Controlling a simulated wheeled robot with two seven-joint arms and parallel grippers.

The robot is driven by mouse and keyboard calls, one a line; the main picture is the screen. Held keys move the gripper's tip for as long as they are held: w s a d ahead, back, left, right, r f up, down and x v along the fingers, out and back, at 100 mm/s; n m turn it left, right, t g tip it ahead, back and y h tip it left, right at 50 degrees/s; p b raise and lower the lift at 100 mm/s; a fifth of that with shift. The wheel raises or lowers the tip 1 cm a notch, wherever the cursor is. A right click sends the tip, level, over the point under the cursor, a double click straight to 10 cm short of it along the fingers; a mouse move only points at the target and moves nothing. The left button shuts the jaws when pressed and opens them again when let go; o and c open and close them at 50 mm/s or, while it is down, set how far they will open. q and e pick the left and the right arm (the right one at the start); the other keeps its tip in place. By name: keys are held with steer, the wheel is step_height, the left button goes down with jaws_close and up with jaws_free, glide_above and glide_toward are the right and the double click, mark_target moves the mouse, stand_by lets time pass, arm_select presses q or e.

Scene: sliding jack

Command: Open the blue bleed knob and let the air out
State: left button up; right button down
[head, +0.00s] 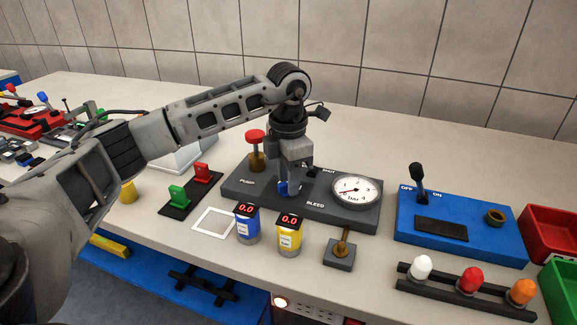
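The blue bleed knob (283,188) sits on the dark grey panel (240,190), left of the gauge and near the "BLEED" label. My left gripper (290,183) points straight down at the knob. Its fingers are at the knob and cover much of it, with blue showing beside them. I cannot tell whether they are closed on it. The round white gauge (356,190) has a red needle pointing left. A red-topped pump plunger (255,140) stands upright on the panel's left part, near the "PUMP" label. My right gripper is not in view.
A blue can (247,228) and a yellow can (289,238), both reading 0.0, stand in front of the panel. Right of them is a grey block with a brass post (341,250). A blue switch box (460,225) is further right. Red and green switches (190,187) stand left.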

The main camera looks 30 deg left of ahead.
arm_select(q)
step_height(320, 180, up, 16)
steer(key=shift+p, duration=0.45)
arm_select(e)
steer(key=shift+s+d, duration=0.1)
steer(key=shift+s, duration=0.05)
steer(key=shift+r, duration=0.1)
arm_select(q)
steer(key=shift+f, duration=0.1)
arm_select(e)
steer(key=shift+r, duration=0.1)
